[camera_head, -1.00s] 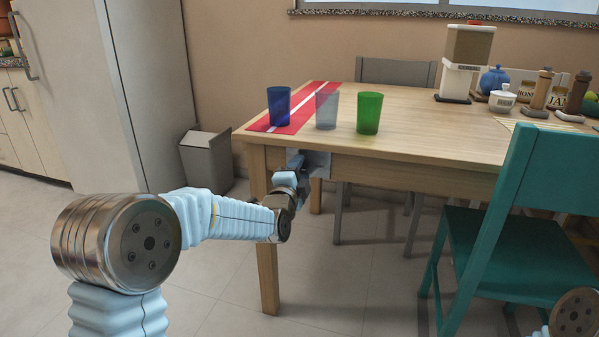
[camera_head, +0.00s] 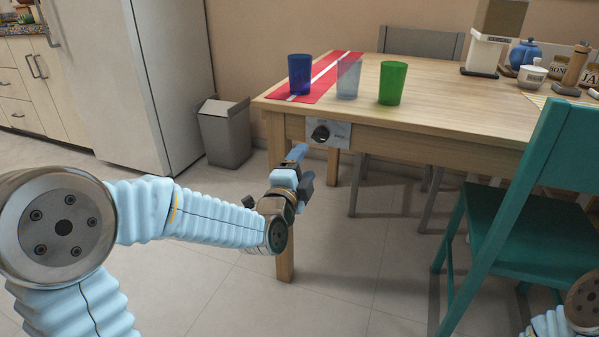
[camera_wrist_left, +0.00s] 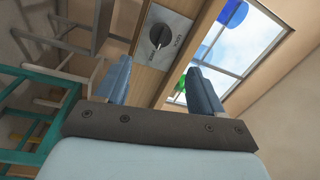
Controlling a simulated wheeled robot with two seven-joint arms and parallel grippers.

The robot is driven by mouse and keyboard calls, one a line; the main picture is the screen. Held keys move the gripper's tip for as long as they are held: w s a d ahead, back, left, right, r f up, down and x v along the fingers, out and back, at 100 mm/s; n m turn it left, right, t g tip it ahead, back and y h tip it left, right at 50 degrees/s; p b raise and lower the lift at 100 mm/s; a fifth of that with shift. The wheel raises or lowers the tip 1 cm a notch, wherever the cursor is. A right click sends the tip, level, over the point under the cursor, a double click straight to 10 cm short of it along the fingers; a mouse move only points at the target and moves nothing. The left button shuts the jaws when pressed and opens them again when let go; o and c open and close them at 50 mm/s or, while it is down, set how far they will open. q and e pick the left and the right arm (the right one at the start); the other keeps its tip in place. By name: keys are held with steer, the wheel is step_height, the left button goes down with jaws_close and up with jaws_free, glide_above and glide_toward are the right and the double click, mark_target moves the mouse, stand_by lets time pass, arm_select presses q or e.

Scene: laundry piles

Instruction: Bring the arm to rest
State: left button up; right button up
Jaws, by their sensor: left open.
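My left arm comes in from the left in the head view. Its left gripper (camera_head: 305,170) is open and empty, below and in front of the table's near left corner. A metal panel with a dark round knob (camera_head: 321,133) is on the table's front face, just above and right of the gripper, apart from it. In the left wrist view the two blue fingers (camera_wrist_left: 158,68) are spread, with the knob (camera_wrist_left: 160,36) beyond the gap between them. Part of my right arm shows at the lower right corner of the head view; its gripper is out of view.
A blue cup (camera_head: 300,75), a clear cup (camera_head: 348,79) and a green cup (camera_head: 392,83) stand on the wooden table (camera_head: 440,110), near a red runner (camera_head: 325,82). A teal chair (camera_head: 510,220) stands at right. A grey bin (camera_head: 224,135) stands behind left. Floor left of the table is open.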

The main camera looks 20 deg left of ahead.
arm_select(q)
steer(key=shift+s+f, duration=0.1)
steer(key=shift+s, duration=1.15)
